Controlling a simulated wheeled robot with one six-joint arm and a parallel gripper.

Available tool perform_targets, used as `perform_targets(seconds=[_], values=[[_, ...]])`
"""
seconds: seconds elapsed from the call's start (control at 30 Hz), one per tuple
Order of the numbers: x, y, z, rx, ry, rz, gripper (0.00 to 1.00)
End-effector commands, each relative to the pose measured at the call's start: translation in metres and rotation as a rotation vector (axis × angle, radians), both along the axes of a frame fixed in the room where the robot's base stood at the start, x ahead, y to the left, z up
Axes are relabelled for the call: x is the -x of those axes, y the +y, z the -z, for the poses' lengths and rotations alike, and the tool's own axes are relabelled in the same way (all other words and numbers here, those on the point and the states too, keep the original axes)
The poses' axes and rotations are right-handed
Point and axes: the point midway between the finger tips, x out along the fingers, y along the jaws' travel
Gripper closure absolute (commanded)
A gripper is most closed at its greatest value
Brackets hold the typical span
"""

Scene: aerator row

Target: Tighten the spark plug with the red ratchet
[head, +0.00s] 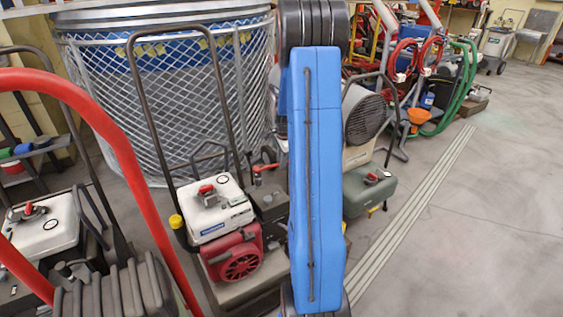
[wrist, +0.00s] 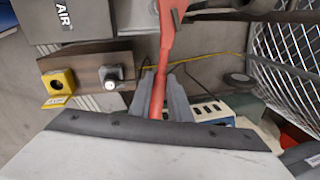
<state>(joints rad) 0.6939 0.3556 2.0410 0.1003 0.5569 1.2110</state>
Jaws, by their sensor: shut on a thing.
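In the wrist view my gripper (wrist: 159,92) is shut on the red ratchet (wrist: 166,40). The ratchet's red handle runs between the two grey fingers and up to a wider part near the top edge. A small silver-and-dark fitting (wrist: 111,84) stands on a brown surface to the left, apart from the gripper. It may be the spark plug, but I cannot tell for sure. In the head view my blue arm hides the gripper. A red lever-like piece (head: 265,168) shows just left of the arm, above the dark part of the middle machine; I cannot tell if it is the ratchet.
The middle machine (head: 222,211) has a white tank and a red recoil cover (head: 237,262). A mesh bin (head: 170,95) stands behind it. A red curved handle (head: 118,140) crosses the left. A yellow square with a hole (wrist: 58,83) lies left of the fitting.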

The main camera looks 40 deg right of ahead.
Motion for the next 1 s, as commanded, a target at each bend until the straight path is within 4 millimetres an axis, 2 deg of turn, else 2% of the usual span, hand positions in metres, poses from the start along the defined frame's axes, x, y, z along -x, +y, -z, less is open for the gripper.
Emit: perform_targets(seconds=[0.47, 1.0], values=[[0.000, 0.000, 0.001, -0.001, 0.002, -0.006, 1.00], [-0.022, -0.007, -0.008, 0.004, 0.002, -0.217, 1.00]])
